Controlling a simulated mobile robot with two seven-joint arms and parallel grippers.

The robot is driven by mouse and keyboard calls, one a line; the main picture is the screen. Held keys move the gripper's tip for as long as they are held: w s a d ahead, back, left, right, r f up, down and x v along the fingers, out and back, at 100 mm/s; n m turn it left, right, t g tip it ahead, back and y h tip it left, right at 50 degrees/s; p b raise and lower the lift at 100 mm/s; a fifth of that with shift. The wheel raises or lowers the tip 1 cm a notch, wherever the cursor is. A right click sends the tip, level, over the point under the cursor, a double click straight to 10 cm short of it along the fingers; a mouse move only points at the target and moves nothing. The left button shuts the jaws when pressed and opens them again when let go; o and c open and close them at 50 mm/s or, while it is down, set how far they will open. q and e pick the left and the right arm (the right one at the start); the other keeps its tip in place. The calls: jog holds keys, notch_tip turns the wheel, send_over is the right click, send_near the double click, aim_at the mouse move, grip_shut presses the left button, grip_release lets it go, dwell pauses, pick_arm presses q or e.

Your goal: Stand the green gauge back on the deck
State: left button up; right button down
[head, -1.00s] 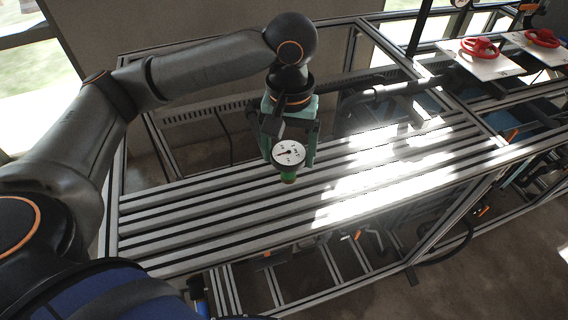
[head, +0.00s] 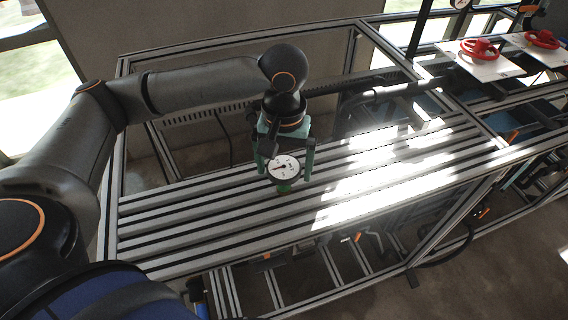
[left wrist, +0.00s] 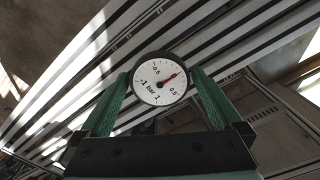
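The green gauge (head: 283,166) has a round white dial with a black rim and a green lower part. It looks close to upright, its green foot at or just above the slatted deck (head: 190,222); I cannot tell if it touches. My left gripper (head: 284,172) points down from above, its green fingers on either side of the gauge. In the left wrist view, the gauge dial (left wrist: 160,82) sits between the fingertips (left wrist: 159,74), which appear closed against its sides. The gauge's back is hidden. My right gripper is not in view.
Metal framing (head: 357,75) rises behind the deck, and a grey pipe (head: 385,91) runs at the back right. Red handwheels (head: 480,49) sit on white plates at the upper right. The deck's slats are clear around the gauge, with bright sun patches to the right.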

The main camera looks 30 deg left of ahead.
aim_at(285, 166)
pick_arm(q)
notch_tip(285, 166, up, 12)
jog(key=p, duration=0.1)
dwell(0.5)
dwell(0.4)
